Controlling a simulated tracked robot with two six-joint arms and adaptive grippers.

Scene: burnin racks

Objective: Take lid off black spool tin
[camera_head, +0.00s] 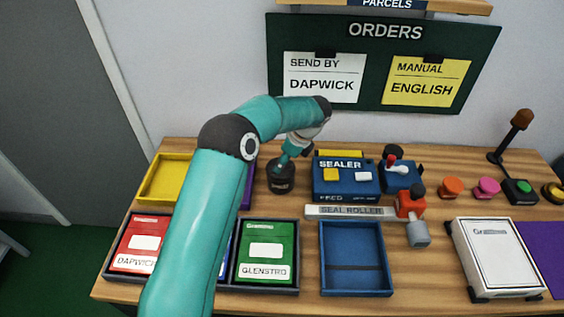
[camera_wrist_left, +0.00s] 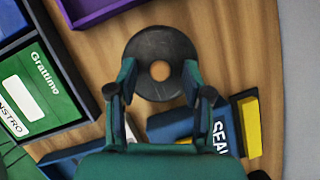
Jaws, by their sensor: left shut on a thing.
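The black spool tin (camera_head: 281,182) stands upright on the wooden table, left of the blue sealer. In the left wrist view its round dark lid (camera_wrist_left: 160,48) shows from above, with a tan round spot at its middle. My left gripper (camera_head: 289,161) reaches down over the tin from above. In the left wrist view the fingers of the left gripper (camera_wrist_left: 160,84) are on opposite sides of the lid and shut on it. I cannot tell whether the lid has come apart from the tin. My right gripper is not in view.
The blue sealer (camera_head: 345,188) stands close to the tin's right. A purple tray (camera_wrist_left: 98,8) is near on the other side. A green packet (camera_head: 266,252) lies in a dark tray in front. An empty blue tray (camera_head: 355,282) and a seal roller strip (camera_head: 350,212) are at front right.

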